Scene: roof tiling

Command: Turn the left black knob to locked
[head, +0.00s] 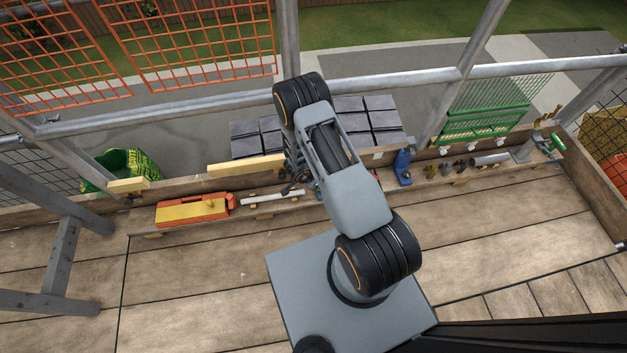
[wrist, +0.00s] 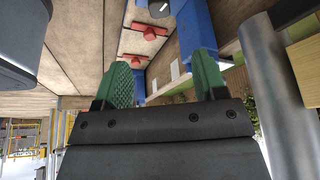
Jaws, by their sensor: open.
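My gripper (wrist: 164,76) is open in the wrist view, its two green pads apart with nothing between them. Beyond the pads, a small dark round piece with a pale line (wrist: 158,8) is partly cut off by the top edge, between two blue parts. It looks like a black knob, but I cannot tell whether it is the left one or which way it is set. In the head view my arm hides most of the gripper and the toe board behind it, and I cannot make out the black knobs there.
Two red fittings (wrist: 150,32) sit on the wood in the wrist view. In the head view, an orange and yellow box (head: 190,209), a blue bracket (head: 402,166) and several small fittings line the board (head: 235,180). Scaffold tubes (head: 180,113) cross behind. The plank deck (head: 190,285) is clear.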

